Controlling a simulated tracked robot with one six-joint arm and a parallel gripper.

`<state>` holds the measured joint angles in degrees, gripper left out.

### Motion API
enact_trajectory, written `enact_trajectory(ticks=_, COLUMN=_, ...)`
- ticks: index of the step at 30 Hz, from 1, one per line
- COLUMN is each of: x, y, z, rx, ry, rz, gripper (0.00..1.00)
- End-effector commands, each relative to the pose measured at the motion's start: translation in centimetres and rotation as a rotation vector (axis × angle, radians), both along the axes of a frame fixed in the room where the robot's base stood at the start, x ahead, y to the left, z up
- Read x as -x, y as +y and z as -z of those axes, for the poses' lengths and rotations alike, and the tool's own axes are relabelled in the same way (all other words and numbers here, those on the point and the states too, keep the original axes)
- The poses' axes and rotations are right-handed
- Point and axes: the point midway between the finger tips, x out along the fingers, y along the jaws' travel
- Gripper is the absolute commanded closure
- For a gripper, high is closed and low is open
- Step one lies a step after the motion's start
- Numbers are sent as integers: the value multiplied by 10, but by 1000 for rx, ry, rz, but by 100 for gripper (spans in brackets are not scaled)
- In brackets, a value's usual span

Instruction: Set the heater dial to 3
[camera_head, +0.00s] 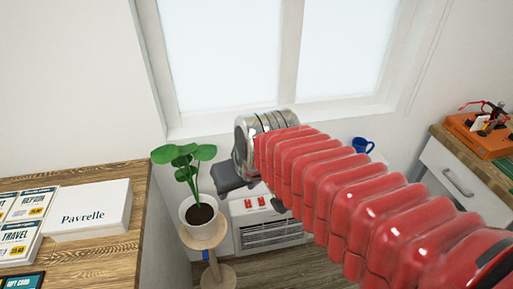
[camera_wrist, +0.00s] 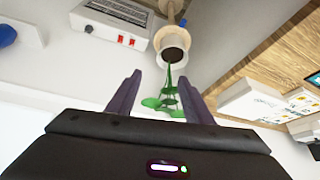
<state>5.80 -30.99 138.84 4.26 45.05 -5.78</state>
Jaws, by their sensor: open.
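The white heater (camera_head: 268,238) stands on the floor below the window, with a grille and two red switches on its top panel. In the wrist view the heater (camera_wrist: 112,30) is upside down at the top. Its small dark dial (camera_wrist: 88,29) shows beside the red switches (camera_wrist: 126,40); its setting is too small to read. In the head view my red arm partly covers the heater's right side. My gripper (camera_head: 236,176) is above and behind the heater. In the wrist view its two fingers (camera_wrist: 159,77) are apart and empty, with the heater beyond them.
A potted plant (camera_head: 199,211) on a wooden stand (camera_head: 206,238) is just left of the heater, close to my gripper. A wooden table (camera_head: 105,255) with a white box (camera_head: 90,212) is at left. A blue mug (camera_head: 362,145) is behind my arm; a drawer cabinet (camera_head: 455,180) is at right.

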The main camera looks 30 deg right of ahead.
Motion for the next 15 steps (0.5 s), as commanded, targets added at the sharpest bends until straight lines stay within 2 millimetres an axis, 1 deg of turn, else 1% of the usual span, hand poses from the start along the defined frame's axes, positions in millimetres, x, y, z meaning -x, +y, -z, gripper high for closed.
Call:
enact_trajectory(ticks=1, x=11, y=6, z=-4, rx=5, ry=-7, rz=-11, gripper=53)
enact_trajectory(ticks=6, x=41, y=17, z=-10, rx=17, ry=-13, rz=-28, gripper=53)
enact_trajectory(ticks=10, x=55, y=20, z=-12, rx=23, ry=-15, rz=-34, gripper=53)
enact_trajectory(ticks=15, x=60, y=21, z=-11, rx=25, ry=-14, rz=-34, gripper=53)
